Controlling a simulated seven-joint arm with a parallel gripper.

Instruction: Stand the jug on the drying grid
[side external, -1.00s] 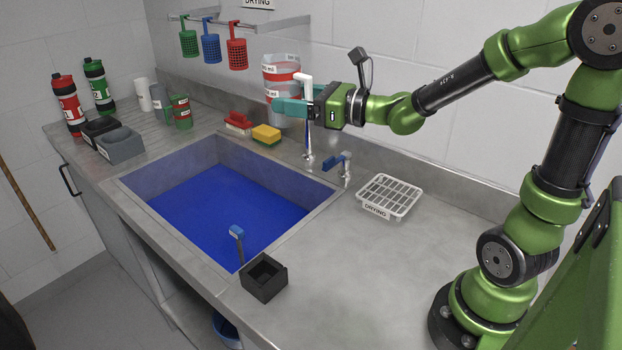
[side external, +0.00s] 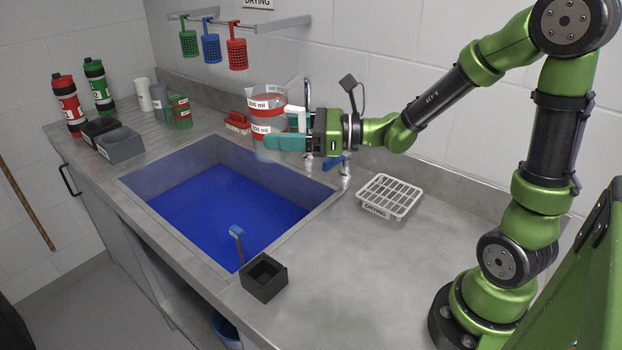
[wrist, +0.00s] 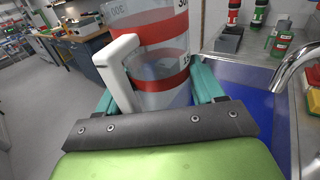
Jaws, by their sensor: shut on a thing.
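The jug (side external: 268,122) is a clear measuring jug with red bands, volume labels and a white handle. My gripper (side external: 284,143) is shut on it, with a teal finger along its side, and holds it upright above the back right part of the sink. In the wrist view the jug (wrist: 160,58) stands between the teal fingers (wrist: 156,90), its white handle on the left. The white drying grid (side external: 390,197), labelled DRYING, lies empty on the counter to the right of the sink, below and right of my gripper.
The tap (side external: 308,92) and its blue lever (side external: 336,162) stand behind the sink, close to my gripper. A black square holder (side external: 264,278) sits at the front counter edge. Bottles, cups and bins stand at the left. The counter right of the holder is clear.

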